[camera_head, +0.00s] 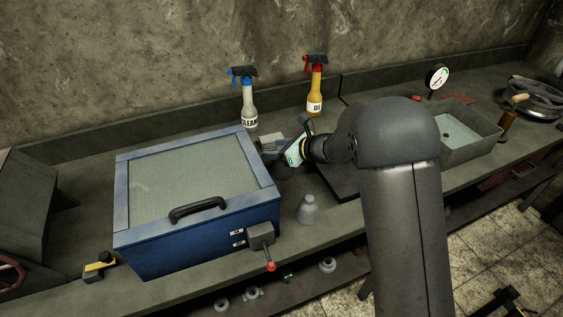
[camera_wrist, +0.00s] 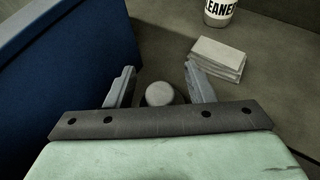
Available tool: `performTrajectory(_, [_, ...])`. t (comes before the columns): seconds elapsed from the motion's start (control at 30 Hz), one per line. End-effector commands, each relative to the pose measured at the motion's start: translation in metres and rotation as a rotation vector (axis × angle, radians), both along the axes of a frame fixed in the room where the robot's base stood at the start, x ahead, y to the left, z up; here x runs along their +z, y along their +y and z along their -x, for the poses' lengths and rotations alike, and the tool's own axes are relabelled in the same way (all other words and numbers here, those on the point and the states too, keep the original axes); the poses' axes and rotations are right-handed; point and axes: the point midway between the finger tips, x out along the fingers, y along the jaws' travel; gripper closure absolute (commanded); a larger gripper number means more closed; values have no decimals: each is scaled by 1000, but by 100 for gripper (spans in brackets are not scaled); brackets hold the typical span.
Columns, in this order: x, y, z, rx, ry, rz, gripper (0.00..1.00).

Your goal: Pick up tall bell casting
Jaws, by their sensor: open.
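A pale grey round-topped piece (camera_wrist: 160,94) stands between the two fingers of my gripper (camera_wrist: 160,88) in the wrist view. It may be the tall bell casting, but only its top shows. The fingers are open, one on each side, with a gap to the piece. In the head view my gripper (camera_head: 272,158) is low over the bench, just right of the blue cabinet, and hides most of what is between its fingers. A separate grey bell-shaped casting (camera_head: 308,210) stands upright near the bench's front edge, to the right of the cabinet.
The blue cabinet (camera_head: 133,240) with a glass lid is close on the left. A folded cloth stack (camera_wrist: 217,57) lies just beyond the right finger. A cleaner bottle (camera_head: 249,108) and a yellow spray bottle (camera_head: 315,98) stand behind. A grey basin (camera_head: 481,146) is at right.

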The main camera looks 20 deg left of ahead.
Motion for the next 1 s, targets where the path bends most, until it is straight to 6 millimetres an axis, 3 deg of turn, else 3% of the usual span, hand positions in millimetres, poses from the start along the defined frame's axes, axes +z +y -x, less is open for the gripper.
performTrajectory(0.23, [-1, 1, -1, -1, 0, 0, 51])
performTrajectory(0.4, [-1, 1, -1, 0, 0, 0, 98])
performTrajectory(0.77, [5, 2, -1, 1, -3, -2, 100])
performTrajectory(1.0, [47, 1, -2, -1, -6, -4, 100])
